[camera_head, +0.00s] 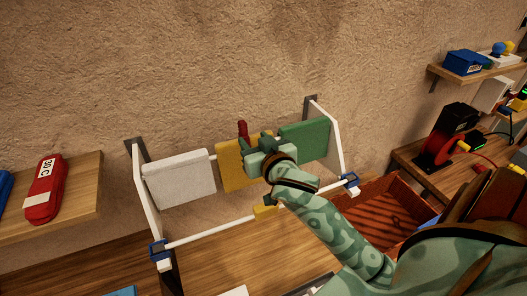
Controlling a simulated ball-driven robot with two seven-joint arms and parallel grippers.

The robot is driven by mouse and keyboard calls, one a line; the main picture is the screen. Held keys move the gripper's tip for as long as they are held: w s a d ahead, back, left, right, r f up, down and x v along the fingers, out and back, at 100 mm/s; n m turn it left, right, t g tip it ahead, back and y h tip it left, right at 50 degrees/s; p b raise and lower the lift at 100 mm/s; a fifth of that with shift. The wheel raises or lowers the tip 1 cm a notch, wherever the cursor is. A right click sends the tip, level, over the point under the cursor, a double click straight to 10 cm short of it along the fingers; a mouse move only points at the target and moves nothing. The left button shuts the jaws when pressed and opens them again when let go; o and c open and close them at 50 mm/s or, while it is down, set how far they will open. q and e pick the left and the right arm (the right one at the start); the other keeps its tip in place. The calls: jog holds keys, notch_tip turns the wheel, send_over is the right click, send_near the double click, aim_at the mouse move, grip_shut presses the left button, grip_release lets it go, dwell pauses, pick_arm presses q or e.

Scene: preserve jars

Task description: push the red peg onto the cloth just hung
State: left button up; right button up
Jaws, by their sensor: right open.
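A rack with white rails (210,231) is fixed to the wall. A white cloth (179,178), a yellow cloth (231,170) and a green cloth (305,141) hang side by side on its back rail. The small red peg (242,129) stands upright at the top edge of the yellow cloth. My right gripper (254,151) is open in front of the yellow cloth, just below and right of the peg, and hides part of the cloth. I cannot tell whether it touches the peg. My left gripper is out of view.
Blue clamps (158,250) sit at the front rail's ends. A small yellow piece (265,211) is on that rail, partly behind my right arm. A wooden shelf with a red case (43,190) is at left. A reddish crate (385,207) stands at right.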

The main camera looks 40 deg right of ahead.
jog(key=v, duration=0.5)
jog(key=shift+s, duration=0.15)
dwell(0.3)
